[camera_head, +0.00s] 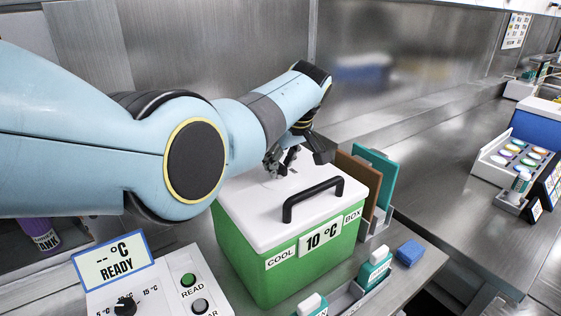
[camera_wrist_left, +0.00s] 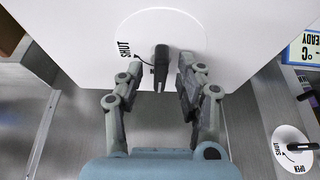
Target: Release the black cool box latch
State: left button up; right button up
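The cool box (camera_head: 300,259) is green with a white lid (camera_head: 338,180) and a black carrying handle (camera_head: 312,198). In the left wrist view its black latch (camera_wrist_left: 161,64) sits on a round plate (camera_wrist_left: 165,25) in the lid, near the lid's edge. The word SHUT and a curved arrow show beside it. My left gripper (camera_head: 297,154) is over the far part of the lid. In the wrist view the left gripper (camera_wrist_left: 157,84) is open, with a finger on each side of the latch. Contact cannot be told. My right gripper is not in view.
A control panel (camera_head: 150,280) reading READY stands left of the box. Brown and teal boards (camera_head: 378,178) stand in a rack at its right. Small bottles (camera_head: 374,268) and a blue block (camera_head: 409,253) are in front. A second OPEN/SHUT dial (camera_wrist_left: 292,148) shows at lower right.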

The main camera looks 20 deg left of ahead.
pick_arm(q)
jog(key=shift+r, duration=0.1)
jog(key=v, duration=0.7)
jog(key=shift+s+d, duration=0.1)
jog(key=shift+s, duration=0.05)
